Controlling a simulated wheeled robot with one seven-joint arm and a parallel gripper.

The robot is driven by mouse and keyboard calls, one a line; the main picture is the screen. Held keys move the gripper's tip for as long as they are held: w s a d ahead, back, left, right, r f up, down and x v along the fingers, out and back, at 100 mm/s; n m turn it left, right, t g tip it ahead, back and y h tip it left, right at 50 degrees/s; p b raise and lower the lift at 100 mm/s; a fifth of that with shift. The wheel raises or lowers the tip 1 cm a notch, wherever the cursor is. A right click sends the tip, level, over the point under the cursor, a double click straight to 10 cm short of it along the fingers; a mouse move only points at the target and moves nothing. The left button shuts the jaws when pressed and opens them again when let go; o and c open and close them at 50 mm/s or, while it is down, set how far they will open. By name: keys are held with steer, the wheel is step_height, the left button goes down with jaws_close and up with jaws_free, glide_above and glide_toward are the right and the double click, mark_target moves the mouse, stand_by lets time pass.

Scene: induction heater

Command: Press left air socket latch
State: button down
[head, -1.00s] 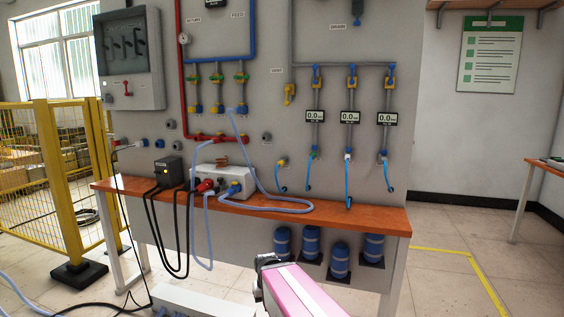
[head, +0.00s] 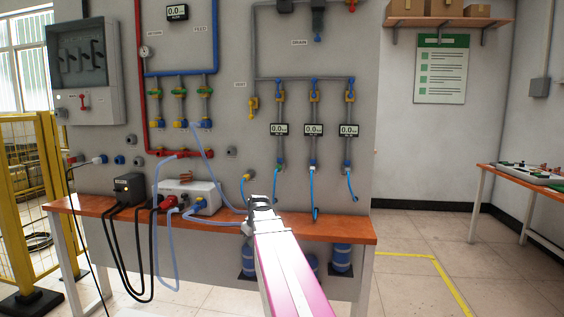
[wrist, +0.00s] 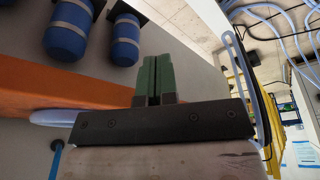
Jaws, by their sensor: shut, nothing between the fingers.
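Three air lines come down the wall panel, each with a small gauge. The left air socket (head: 283,164) is at the bottom of the left line, with a blue hose hanging below it. Its latch is too small to make out. The middle socket (head: 312,164) and right socket (head: 348,167) also carry blue hoses. My gripper (head: 259,201) is below and slightly left of the left socket in the head view, apart from it. In the wrist view its green fingers (wrist: 153,78) are together and empty. No socket is clear in the wrist view.
The orange bench (head: 345,229) runs below the sockets; its edge also shows in the wrist view (wrist: 60,90). Blue cylinders (wrist: 66,28) stand beneath it. A white box (head: 198,190) and black power unit (head: 128,186) sit on its left. The floor to the right is open.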

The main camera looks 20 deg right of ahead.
steer(key=w+d+r+n+t, duration=0.1)
steer(key=w+d+r, duration=0.15)
steer(key=r, duration=0.35)
steer(key=w+d+r+n+t, duration=0.1)
steer(key=d+r, duration=0.3)
steer(key=r, duration=0.2)
steer(key=w+d+r+n, duration=0.1)
steer(key=d+r, duration=0.2)
steer(key=r, duration=0.4)
steer(key=n+t, duration=0.2)
steer(key=n, duration=0.1)
glide_toward(280, 165)
steer(key=s+a+r, duration=0.2)
steer(key=s+r, duration=0.1)
steer(key=s, duration=0.2)
steer(key=shift+w+f, duration=0.2)
steer(key=shift+f, duration=0.05)
steer(key=x, duration=0.9)
steer(key=shift+w+d+f, duration=0.1)
steer(key=shift+w+f, duration=0.05)
steer(key=shift+w, duration=0.05)
steer(key=w+d, duration=0.1)
steer(key=w, duration=0.2)
steer(key=shift+d+f, duration=0.2)
steer(key=shift+d, duration=0.15)
steer(key=shift+w+d, duration=0.25)
steer(key=shift+w, duration=0.05)
steer(key=shift+w, duration=0.1)
